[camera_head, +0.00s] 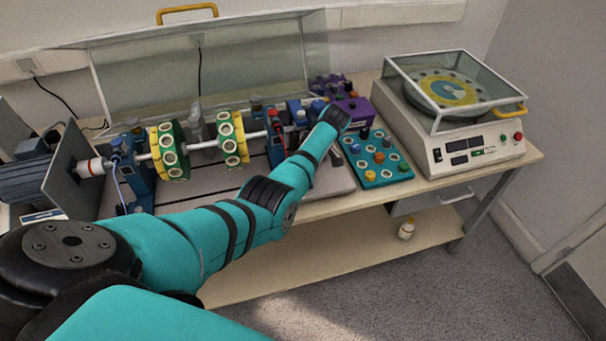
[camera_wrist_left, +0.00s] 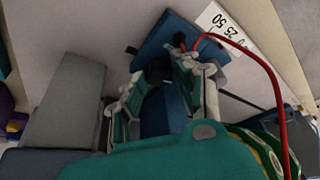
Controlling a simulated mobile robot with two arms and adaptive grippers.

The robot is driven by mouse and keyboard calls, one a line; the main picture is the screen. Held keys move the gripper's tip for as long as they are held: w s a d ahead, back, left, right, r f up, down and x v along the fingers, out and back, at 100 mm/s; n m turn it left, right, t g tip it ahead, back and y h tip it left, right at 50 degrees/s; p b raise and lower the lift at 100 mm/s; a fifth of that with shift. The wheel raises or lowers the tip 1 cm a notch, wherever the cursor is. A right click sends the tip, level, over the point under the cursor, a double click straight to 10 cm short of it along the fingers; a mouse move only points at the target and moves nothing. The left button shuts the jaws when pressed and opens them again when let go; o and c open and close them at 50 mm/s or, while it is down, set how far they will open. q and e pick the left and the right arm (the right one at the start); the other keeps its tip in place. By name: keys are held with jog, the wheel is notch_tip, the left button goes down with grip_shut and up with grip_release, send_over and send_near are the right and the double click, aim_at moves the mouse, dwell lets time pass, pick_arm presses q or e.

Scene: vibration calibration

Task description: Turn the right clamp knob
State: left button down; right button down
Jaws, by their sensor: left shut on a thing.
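My left arm reaches across the bench in the head view, and its wrist (camera_head: 333,120) hangs over the right end of the rotor rig; the fingers there are hidden behind the arm. In the left wrist view my left gripper (camera_wrist_left: 160,72) has its two fingers closed in around a small dark piece, which looks like the right clamp knob (camera_wrist_left: 158,74). It sits at a blue bearing block (camera_wrist_left: 152,47) with a red cable. The knob is dark and mostly covered, so its angle cannot be told. My right gripper is not in view.
The shaft carries two green-and-yellow discs (camera_head: 169,152), with a raised clear guard (camera_head: 130,75) behind. A teal tray (camera_head: 375,176) of knobs and a purple holder (camera_head: 357,109) stand right of the rig. A white balance machine (camera_head: 470,148) fills the bench's right end.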

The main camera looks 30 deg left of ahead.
pick_arm(q)
jog(key=n+b, duration=0.2)
jog(key=n+g+b, duration=0.1)
jog(key=b, duration=0.1)
jog(key=shift+w+f+h, duration=0.15)
jog(key=shift+f+h, duration=0.1)
jog(key=shift+h, duration=0.05)
jog(key=shift+a+r+n+g+b, duration=0.1)
jog(key=shift+r+n+g+b, duration=0.25)
jog(key=shift+n+b, duration=0.7)
jog(key=c, duration=1)
grip_release()
jog(key=shift+w+r, duration=0.1)
jog(key=shift+r, duration=0.05)
jog(key=v, duration=1.1)
jog(key=shift+r, duration=0.3)
